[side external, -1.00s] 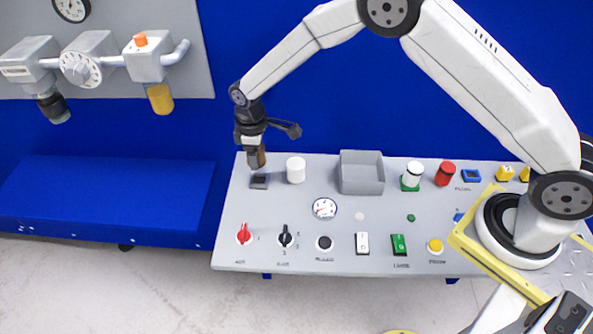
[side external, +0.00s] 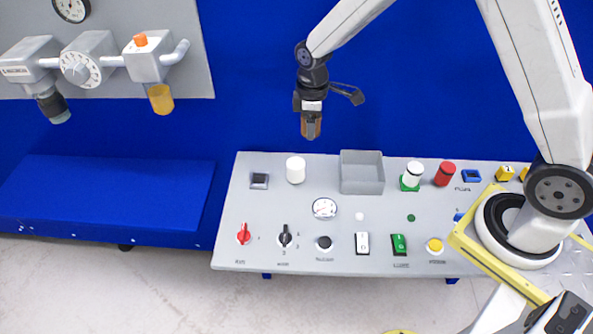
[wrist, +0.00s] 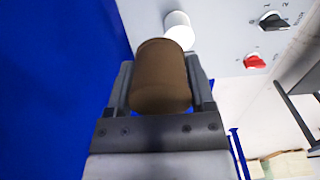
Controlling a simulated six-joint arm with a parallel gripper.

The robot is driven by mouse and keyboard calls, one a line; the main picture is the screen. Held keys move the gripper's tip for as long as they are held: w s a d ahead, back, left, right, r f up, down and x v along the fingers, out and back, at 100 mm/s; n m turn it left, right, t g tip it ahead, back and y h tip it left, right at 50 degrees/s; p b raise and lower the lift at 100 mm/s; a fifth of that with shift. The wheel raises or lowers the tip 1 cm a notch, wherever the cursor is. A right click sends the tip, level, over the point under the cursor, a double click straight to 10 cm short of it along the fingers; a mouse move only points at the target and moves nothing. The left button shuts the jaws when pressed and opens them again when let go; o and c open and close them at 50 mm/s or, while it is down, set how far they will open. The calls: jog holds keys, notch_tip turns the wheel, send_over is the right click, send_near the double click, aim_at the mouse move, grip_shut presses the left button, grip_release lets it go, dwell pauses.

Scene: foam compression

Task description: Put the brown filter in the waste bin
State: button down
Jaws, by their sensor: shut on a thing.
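My gripper (side external: 311,128) is shut on the brown filter (wrist: 160,78), a brown cylinder between its two fingers in the wrist view. In the side external view the brown filter (side external: 307,120) shows partly behind the fingers, held in the air above the back edge of the panel. The grey open box (side external: 362,187) on the panel, which looks like the waste bin, is to the right of and below my gripper. The dark square holder (side external: 259,180) at the panel's back left has nothing on it.
A white cylinder (side external: 295,170) stands between the square holder and the grey box. A green-based white cylinder (side external: 412,174) and a red cylinder (side external: 445,174) stand right of the box. Knobs and switches line the panel's front. The air around my gripper is clear.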

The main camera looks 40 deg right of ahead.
jog(key=s+d, duration=0.9)
jog(key=s, duration=0.2)
jog(key=shift+w+a+f, duration=0.1)
jog(key=shift+a+f, duration=0.05)
jog(key=shift+f, duration=1.15)
jog(key=shift+w+a+f, duration=0.1)
jog(key=shift+f, duration=1.15)
jog(key=shift+f, duration=0.1)
jog(key=shift+f, duration=2.15)
jog(key=shift+f, duration=1.75)
jog(key=shift+f, duration=0.1)
